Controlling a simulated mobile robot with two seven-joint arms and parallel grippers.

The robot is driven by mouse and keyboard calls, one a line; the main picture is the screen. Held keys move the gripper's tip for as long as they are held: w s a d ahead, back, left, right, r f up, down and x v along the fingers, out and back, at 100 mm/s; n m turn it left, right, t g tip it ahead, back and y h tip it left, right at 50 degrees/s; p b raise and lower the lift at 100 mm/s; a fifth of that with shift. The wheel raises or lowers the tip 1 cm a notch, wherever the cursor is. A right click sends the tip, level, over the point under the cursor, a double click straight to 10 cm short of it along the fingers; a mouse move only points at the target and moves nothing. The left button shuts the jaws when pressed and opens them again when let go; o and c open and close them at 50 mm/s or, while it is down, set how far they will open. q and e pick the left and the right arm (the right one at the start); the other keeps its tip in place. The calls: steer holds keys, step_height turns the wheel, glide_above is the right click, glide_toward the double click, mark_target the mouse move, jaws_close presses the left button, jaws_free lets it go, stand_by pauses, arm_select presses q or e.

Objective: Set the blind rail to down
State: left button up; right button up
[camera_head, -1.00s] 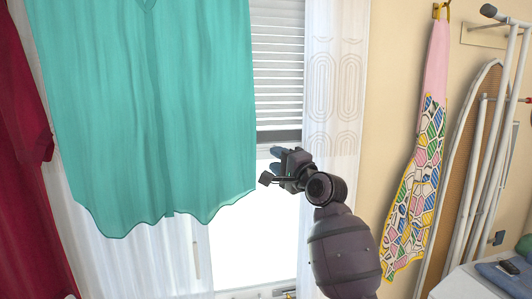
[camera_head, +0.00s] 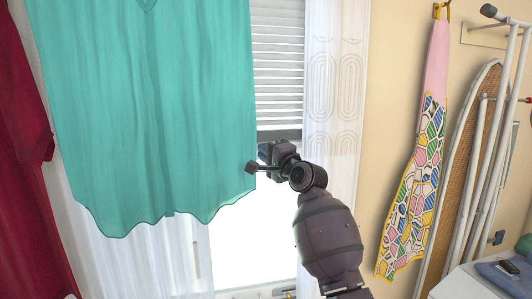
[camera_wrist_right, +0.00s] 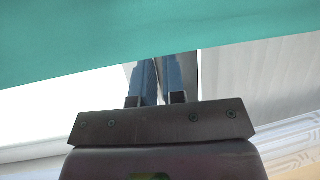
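The blind rail (camera_head: 284,135) is the dark bar along the bottom of the grey slatted blind (camera_head: 278,70), partway down the window. My right gripper (camera_head: 263,153) is at its lower left part, beside the edge of a hanging teal garment (camera_head: 150,110). In the right wrist view the two blue fingers (camera_wrist_right: 160,82) stand close together with a narrow gap, over a dark grey strip that looks like the rail. I cannot tell whether they press on it. The garment hides the fingertips in the head view. My left gripper is not in view.
The teal garment hangs in front of the window's left part and crosses the top of the wrist view. A white curtain (camera_head: 333,80) hangs to the right.

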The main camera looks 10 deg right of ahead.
jaws_close()
